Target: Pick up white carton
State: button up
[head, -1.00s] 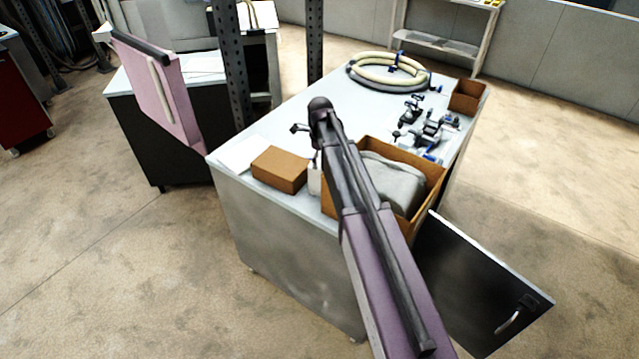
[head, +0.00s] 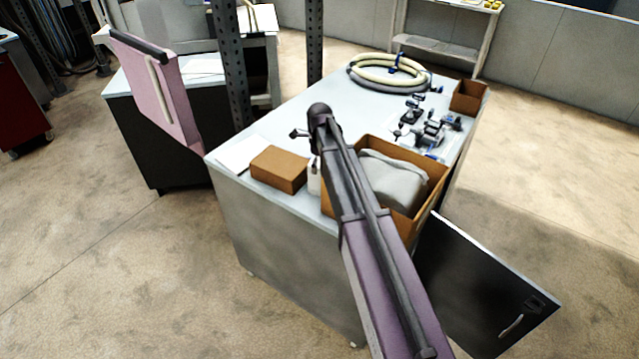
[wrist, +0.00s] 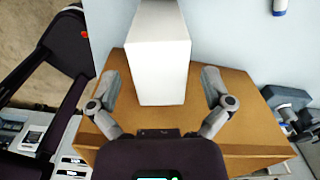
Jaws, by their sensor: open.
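The white carton (wrist: 158,60) stands between the two spread fingers of my gripper (wrist: 160,82) in the wrist view. The gripper is open, with a gap visible on each side of the carton. In the head view only a narrow white strip of the carton (head: 314,178) shows beside the brown box; my arm hides the rest. One part of my gripper (head: 300,133) shows at the arm's end, mostly hidden by the wrist.
A closed brown box (head: 279,169) lies left of the carton. An open brown box (head: 436,186) holding a grey bundle (head: 392,181) stands to the right. A coiled hose (head: 388,72) and small fixtures (head: 432,129) lie farther back on the table (head: 290,120).

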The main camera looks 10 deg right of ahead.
jog(key=shift+f+b, duration=0.8)
jog(key=shift+f, duration=0.3)
jog(key=c, duration=1.3)
